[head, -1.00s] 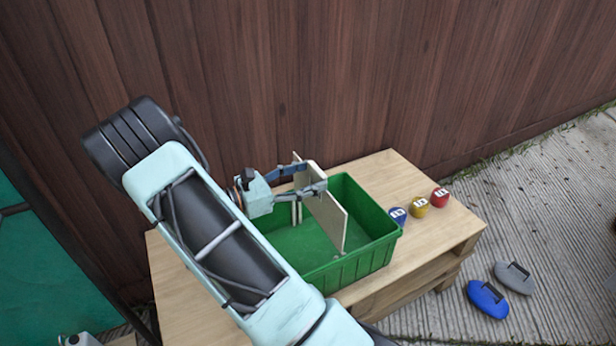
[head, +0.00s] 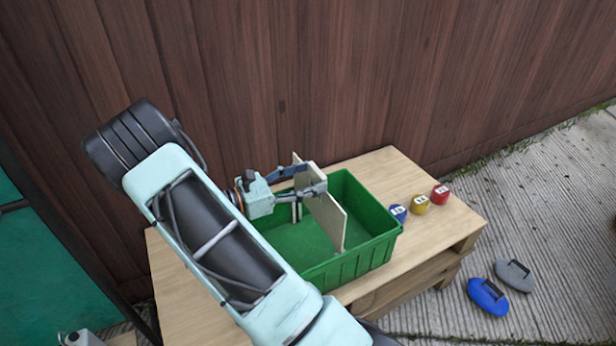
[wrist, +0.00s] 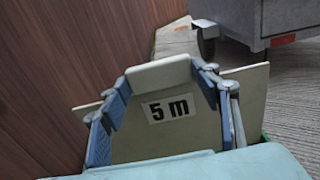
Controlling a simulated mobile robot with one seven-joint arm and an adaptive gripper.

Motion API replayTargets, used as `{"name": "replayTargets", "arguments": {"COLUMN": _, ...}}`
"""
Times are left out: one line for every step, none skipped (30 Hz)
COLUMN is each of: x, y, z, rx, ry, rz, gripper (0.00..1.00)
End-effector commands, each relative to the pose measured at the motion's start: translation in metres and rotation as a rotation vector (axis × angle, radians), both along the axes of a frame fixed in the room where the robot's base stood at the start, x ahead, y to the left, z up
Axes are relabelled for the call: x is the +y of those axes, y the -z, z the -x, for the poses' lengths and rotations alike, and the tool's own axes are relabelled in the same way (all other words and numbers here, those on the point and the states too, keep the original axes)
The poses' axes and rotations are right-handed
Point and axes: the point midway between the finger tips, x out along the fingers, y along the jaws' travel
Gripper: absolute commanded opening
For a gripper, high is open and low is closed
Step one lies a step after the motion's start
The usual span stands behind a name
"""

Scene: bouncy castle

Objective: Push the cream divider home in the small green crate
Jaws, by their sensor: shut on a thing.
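The cream divider (head: 326,217) stands roughly upright across the small green crate (head: 349,265), its top above the rim. My gripper (head: 310,178) is shut on the divider near its top, one finger on each side of it. A pale upright piece also shows inside the crate behind the gripper. The divider's lower edge sits inside the crate; whether it touches the floor I cannot tell. My arm hides the crate's left part.
The crate stands on a wooden table (head: 180,285). Blue (head: 398,214), yellow (head: 419,205) and red (head: 440,194) weights stand right of it. A wooden wall rises behind.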

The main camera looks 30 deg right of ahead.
Motion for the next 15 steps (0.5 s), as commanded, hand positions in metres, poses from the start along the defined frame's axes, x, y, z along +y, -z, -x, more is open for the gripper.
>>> {"name": "replayTargets", "arguments": {"x": 0.000, "y": 0.002, "z": 0.000, "rx": 0.000, "ry": 0.000, "rz": 0.001, "gripper": 0.15}}
{"name": "replayTargets", "arguments": {"x": 0.000, "y": 0.003, "z": 0.000, "rx": 0.000, "ry": 0.000, "rz": 0.001, "gripper": 0.15}}
{"name": "replayTargets", "arguments": {"x": 0.000, "y": 0.004, "z": 0.000, "rx": 0.000, "ry": 0.000, "rz": 0.001, "gripper": 0.15}}
{"name": "replayTargets", "arguments": {"x": 0.000, "y": 0.005, "z": 0.000, "rx": 0.000, "ry": 0.000, "rz": 0.001, "gripper": 0.15}}
{"name": "replayTargets", "arguments": {"x": 0.000, "y": 0.006, "z": 0.000, "rx": 0.000, "ry": 0.000, "rz": 0.001, "gripper": 0.15}}
{"name": "replayTargets", "arguments": {"x": 0.000, "y": 0.007, "z": 0.000, "rx": 0.000, "ry": 0.000, "rz": 0.001, "gripper": 0.15}}
{"name": "replayTargets", "arguments": {"x": 0.000, "y": 0.008, "z": 0.000, "rx": 0.000, "ry": 0.000, "rz": 0.001, "gripper": 0.15}}
{"name": "replayTargets", "arguments": {"x": 0.000, "y": 0.009, "z": 0.000, "rx": 0.000, "ry": 0.000, "rz": 0.001, "gripper": 0.15}}
{"name": "replayTargets", "arguments": {"x": 0.000, "y": 0.010, "z": 0.000, "rx": 0.000, "ry": 0.000, "rz": 0.001, "gripper": 0.15}}
{"name": "replayTargets", "arguments": {"x": 0.000, "y": 0.011, "z": 0.000, "rx": 0.000, "ry": 0.000, "rz": 0.001, "gripper": 0.15}}
{"name": "replayTargets", "arguments": {"x": 0.000, "y": 0.012, "z": 0.000, "rx": 0.000, "ry": 0.000, "rz": 0.001, "gripper": 0.15}}
{"name": "replayTargets", "arguments": {"x": 0.000, "y": 0.013, "z": 0.000, "rx": 0.000, "ry": 0.000, "rz": 0.001, "gripper": 0.15}}
{"name": "replayTargets", "arguments": {"x": 0.000, "y": 0.014, "z": 0.000, "rx": 0.000, "ry": 0.000, "rz": 0.001, "gripper": 0.15}}
{"name": "replayTargets", "arguments": {"x": 0.000, "y": 0.015, "z": 0.000, "rx": 0.000, "ry": 0.000, "rz": 0.001, "gripper": 0.15}}
{"name": "replayTargets", "arguments": {"x": 0.000, "y": 0.016, "z": 0.000, "rx": -0.001, "ry": 0.000, "rz": 0.000, "gripper": 0.15}}
